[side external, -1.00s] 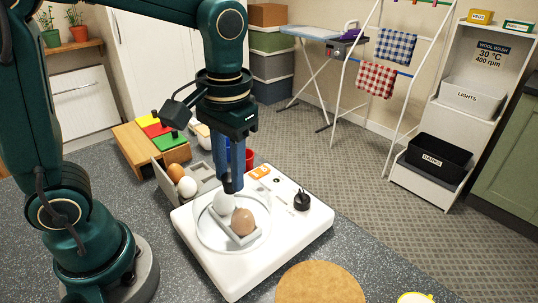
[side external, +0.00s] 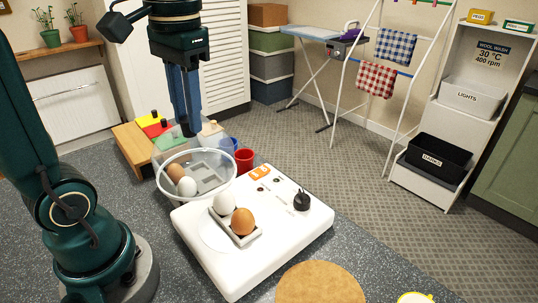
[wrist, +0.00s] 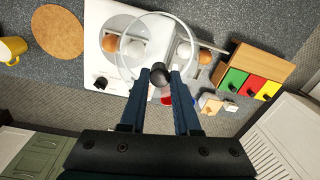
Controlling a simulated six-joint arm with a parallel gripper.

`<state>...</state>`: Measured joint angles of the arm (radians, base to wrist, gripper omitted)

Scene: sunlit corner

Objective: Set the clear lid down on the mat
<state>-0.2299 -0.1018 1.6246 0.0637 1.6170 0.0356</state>
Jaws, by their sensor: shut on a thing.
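My gripper (side external: 190,132) is shut on the dark knob (wrist: 159,74) of the clear lid (side external: 208,160). The lid is a see-through dome, held in the air above and behind-left of the white egg cooker (side external: 255,262). In the wrist view the lid (wrist: 133,30) overlaps the cooker and the grey egg tray. The mat (side external: 320,285) is a round cork disc flat on the counter in front of the cooker. Nothing lies on the mat. It also shows at the upper left of the wrist view (wrist: 57,31).
The cooker top holds a white egg (side external: 224,203) and a brown egg (side external: 242,222) in a small holder, with a black dial (side external: 301,200) to the right. A grey tray with eggs, red cup (side external: 244,160) and coloured blocks stand behind. A yellow mug (side external: 415,298) is right of the mat.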

